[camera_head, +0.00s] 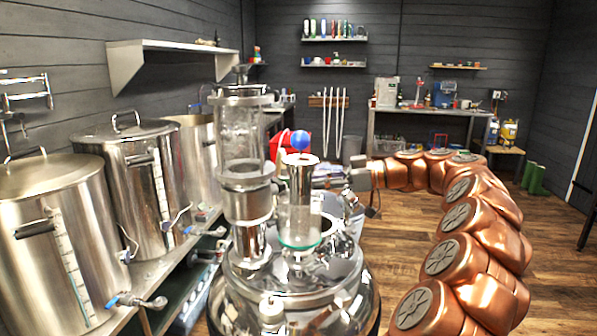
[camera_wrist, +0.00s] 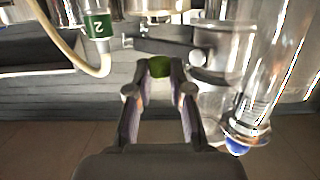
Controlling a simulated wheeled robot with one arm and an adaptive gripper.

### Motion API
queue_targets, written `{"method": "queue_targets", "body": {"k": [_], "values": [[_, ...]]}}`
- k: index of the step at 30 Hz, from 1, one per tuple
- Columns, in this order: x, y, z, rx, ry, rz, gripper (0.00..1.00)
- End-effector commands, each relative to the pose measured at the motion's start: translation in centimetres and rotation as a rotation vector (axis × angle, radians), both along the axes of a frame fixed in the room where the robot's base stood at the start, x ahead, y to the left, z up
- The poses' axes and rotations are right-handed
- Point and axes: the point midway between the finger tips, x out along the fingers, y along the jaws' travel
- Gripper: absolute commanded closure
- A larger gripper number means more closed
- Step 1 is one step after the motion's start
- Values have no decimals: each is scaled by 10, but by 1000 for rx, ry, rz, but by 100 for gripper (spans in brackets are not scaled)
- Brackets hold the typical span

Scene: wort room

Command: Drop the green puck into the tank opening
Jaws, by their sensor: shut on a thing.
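My gripper (camera_wrist: 158,80) is shut on the green puck (camera_wrist: 159,66), which shows between the fingertips in the wrist view. In the head view my gripper (camera_head: 343,183) is held above and behind the shiny steel tank (camera_head: 335,292), to the right of the glass cylinders; the puck cannot be made out there. The tank's top is partly hidden by the cylinders. A round opening (camera_head: 341,243) seems to show on it, below my gripper, but its edges are hard to tell among the reflections.
A clear cylinder with a blue ball (camera_head: 300,140) on top stands close left of my gripper; the ball also shows in the wrist view (camera_wrist: 237,147). A taller glass column (camera_head: 240,140) stands further left. Large steel pots (camera_head: 55,240) line the left. Open wooden floor (camera_head: 400,250) lies right.

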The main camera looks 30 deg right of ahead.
Motion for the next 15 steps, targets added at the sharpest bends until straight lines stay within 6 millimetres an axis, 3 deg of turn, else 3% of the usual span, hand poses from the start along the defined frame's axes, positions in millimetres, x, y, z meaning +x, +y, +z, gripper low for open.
{"method": "queue_targets", "body": {"k": [8,15], "values": [[1,2,-3,0,0,3,89],[2,4,-22,1,3,9,89]]}}
